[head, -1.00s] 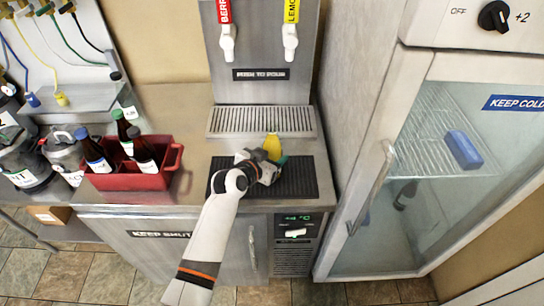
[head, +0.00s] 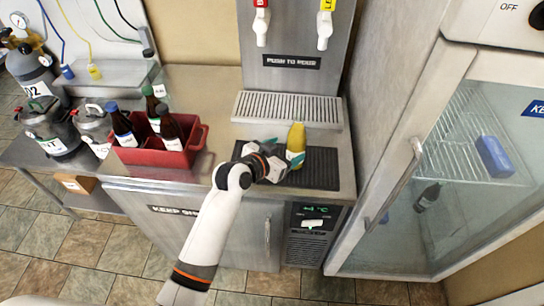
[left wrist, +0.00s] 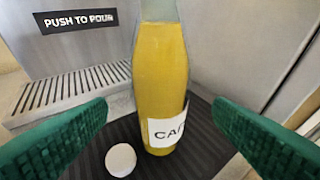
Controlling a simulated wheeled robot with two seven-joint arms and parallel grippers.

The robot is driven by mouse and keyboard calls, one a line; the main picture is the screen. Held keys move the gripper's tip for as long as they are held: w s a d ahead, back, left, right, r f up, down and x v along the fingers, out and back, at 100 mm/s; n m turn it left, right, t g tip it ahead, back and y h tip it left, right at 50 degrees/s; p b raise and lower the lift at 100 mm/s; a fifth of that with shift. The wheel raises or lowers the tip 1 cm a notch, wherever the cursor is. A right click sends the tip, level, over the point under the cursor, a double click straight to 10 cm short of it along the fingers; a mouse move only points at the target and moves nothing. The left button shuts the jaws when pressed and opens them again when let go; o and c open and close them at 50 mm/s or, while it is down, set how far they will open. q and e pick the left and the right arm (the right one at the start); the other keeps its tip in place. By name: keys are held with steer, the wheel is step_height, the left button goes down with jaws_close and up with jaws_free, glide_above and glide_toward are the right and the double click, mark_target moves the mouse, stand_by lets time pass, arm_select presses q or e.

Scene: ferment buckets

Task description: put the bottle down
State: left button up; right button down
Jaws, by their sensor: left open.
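A bottle (head: 296,145) of yellow liquid with a white label stands upright on the black ribbed mat (head: 322,168) on the counter. In the left wrist view the bottle (left wrist: 161,85) fills the middle, its top cut off by the frame edge. My left gripper (head: 284,160) is open just in front of the bottle. Its green fingers (left wrist: 158,135) lie to either side with gaps between them and the bottle. A small white round thing (left wrist: 121,159) lies on the mat left of the bottle's base. My right gripper is not in view.
A red crate (head: 150,157) with several dark bottles stands left on the counter. Behind the mat are a drip grate (head: 287,108) and a dispenser with two taps (head: 292,60). A glass-door fridge (head: 450,170) stands right. Kegs (head: 52,128) stand far left.

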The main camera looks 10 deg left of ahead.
arm_select(q)
steer(key=v, duration=0.5)
steer(key=shift+s+a+r, duration=0.2)
steer(key=shift+s, duration=0.1)
steer(key=s+a+f+n+g+y, duration=0.2)
steer(key=s+a+f+g+y, duration=0.25)
steer(key=s+a, duration=0.65)
steer(key=s+a+f+n+g+y, duration=0.3)
steer(key=s+a+f, duration=0.15)
steer(key=s, duration=1.15)
step_height(320, 180, down, 29)
steer(key=s+g+b, duration=0.2)
steer(key=s+a+f, duration=0.2)
steer(key=s+f, duration=1.3)
steer(key=shift+s+a+f+m+g, duration=0.15)
steer(key=shift+s+a+m+g, duration=0.15)
steer(key=shift+g, duration=0.05)
